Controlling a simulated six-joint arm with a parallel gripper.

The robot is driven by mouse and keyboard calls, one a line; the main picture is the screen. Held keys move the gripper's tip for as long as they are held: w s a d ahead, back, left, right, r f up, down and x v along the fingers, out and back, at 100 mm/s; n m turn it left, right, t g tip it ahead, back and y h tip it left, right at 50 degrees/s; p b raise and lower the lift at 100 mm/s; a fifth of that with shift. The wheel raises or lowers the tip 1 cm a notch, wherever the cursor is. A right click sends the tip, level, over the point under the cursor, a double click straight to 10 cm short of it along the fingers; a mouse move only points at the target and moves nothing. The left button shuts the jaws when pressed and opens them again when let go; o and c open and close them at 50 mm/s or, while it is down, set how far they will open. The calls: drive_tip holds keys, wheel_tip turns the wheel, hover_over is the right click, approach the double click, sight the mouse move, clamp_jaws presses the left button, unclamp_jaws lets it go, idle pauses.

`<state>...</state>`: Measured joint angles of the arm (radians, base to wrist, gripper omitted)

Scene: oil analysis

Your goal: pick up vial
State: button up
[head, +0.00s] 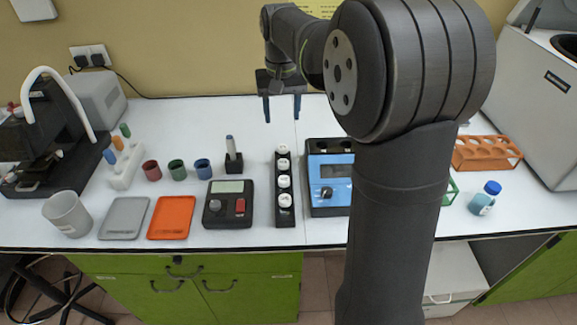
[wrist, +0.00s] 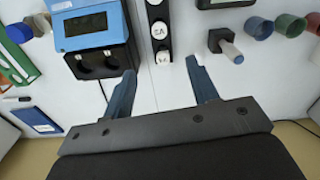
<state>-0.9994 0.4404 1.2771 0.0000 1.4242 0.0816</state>
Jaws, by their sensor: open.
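Several white-capped vials (head: 284,181) stand in a row in a narrow black rack (head: 284,219) at the middle of the bench. In the wrist view a vial (wrist: 159,30) and the end of the rack show at the top; only the caps are visible, the bodies are hidden in the rack. My gripper (head: 282,115) is open and empty, with its fingers pointing down, behind and above the far end of the rack. In the wrist view the vial row lies ahead of the gap between the fingertips of my gripper (wrist: 162,66).
A blue device (head: 325,183) stands close right of the rack; a black meter (head: 228,205) and a pen holder (head: 234,162) stand left. Coloured cups (head: 177,169), grey and orange trays (head: 171,217) lie further left. A blue-capped bottle (head: 484,199) and orange rack (head: 485,153) are right.

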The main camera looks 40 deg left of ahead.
sight(283, 162)
wheel_tip(283, 162, down, 18)
drive_tip(key=n, duration=0.6)
drive_tip(key=shift+f, duration=0.15)
drive_tip(key=c, duration=1.1)
